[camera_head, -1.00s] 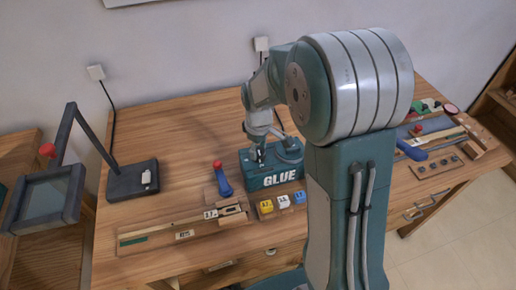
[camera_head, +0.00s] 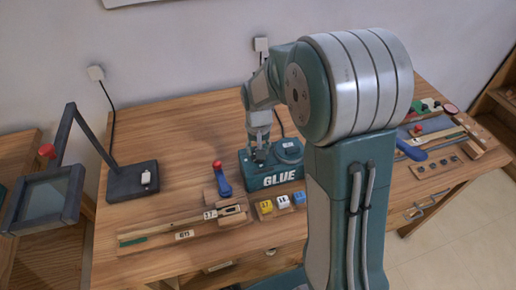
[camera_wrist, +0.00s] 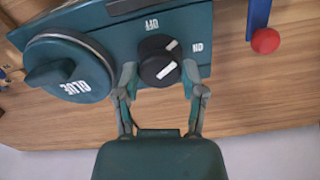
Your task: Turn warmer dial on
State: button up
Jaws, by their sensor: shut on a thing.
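The glue warmer is a teal box marked GLUE (camera_head: 283,178) on the table. In the wrist view its black dial (camera_wrist: 158,62) shows between an OFF label above and an ON label (camera_wrist: 197,47) at the right. The dial has a white bar on its lower right and a paler mark toward its upper right; I cannot tell its exact setting. My gripper (camera_wrist: 160,72) is around the dial with one finger on each side, shut on it. In the head view my gripper (camera_head: 259,155) is over the box's left part, and the dial is hidden there.
The round glue lid (camera_wrist: 68,68) is beside the dial. A blue handle with a red ball (camera_head: 221,178) stands left of the box. Yellow, white and blue blocks (camera_head: 282,202) lie in front. A dark lamp-like stand (camera_head: 132,180) is farther left. Bare table lies between.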

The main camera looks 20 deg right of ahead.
jog(key=m, duration=0.6)
jog(key=shift+s+f+m, duration=0.15)
jog(key=shift+m, duration=0.15)
dwell(0.3)
jog(key=o, duration=1.2)
jog(key=shift+c, duration=0.2)
jog(key=shift+a, duration=0.1)
jog(key=shift+r, duration=0.45)
notch_tip(320, 180, up, 11)
jog(key=shift+w, duration=0.2)
